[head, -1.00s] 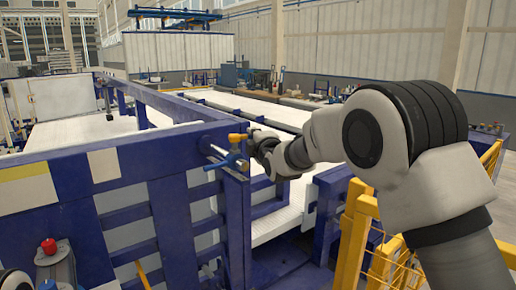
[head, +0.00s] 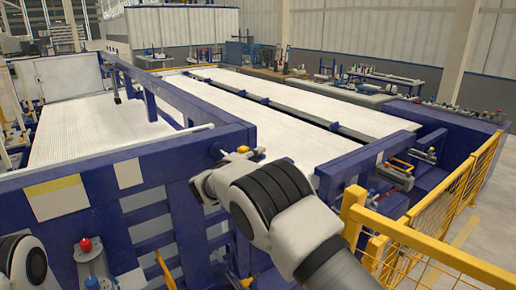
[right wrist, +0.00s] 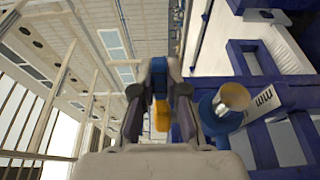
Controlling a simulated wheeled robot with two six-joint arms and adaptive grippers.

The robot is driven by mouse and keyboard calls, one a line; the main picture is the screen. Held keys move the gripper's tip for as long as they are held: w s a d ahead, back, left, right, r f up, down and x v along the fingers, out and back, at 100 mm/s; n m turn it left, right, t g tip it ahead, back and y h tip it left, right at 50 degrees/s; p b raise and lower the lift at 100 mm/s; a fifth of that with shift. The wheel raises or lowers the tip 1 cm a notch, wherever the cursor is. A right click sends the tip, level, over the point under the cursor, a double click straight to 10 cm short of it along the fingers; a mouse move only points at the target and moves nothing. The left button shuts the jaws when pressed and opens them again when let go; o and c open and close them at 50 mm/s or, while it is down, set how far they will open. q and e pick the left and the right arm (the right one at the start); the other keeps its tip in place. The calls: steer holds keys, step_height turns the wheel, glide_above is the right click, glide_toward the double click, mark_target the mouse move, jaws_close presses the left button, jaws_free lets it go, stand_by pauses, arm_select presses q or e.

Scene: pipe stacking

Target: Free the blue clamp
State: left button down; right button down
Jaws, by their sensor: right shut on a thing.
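The blue clamp (head: 243,151) is at the near corner of the blue frame, with a yellow part on top and a blue-grey piece to its right. My right arm covers the area just below it in the head view. In the right wrist view, my right gripper (right wrist: 160,92) is shut on a blue piece with a yellow part (right wrist: 161,116), which looks like the clamp's handle. A blue round fitting with a brass end (right wrist: 233,97) sits just right of the fingers. Whether the clamp still touches the frame is unclear. My left gripper is out of view.
The blue frame (head: 190,150) surrounds white slatted beds (head: 270,125). A yellow railing (head: 420,250) stands at the right. A grey fixture with a red knob (head: 85,244) is at the lower left. Benches line the back wall.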

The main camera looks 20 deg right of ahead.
steer(key=shift+s+a+m+g+h, duration=0.2)
steer(key=shift+m+g+h, duration=0.25)
steer(key=shift+g, duration=0.2)
steer(key=shift+s+a+m+g+h, duration=0.1)
steer(key=shift+a+m+g+h, duration=0.1)
steer(key=shift+m+g+h, duration=0.3)
steer(key=shift+g, duration=0.25)
steer(key=c, duration=1.2)
jaws_free()
steer(key=shift+w, duration=0.1)
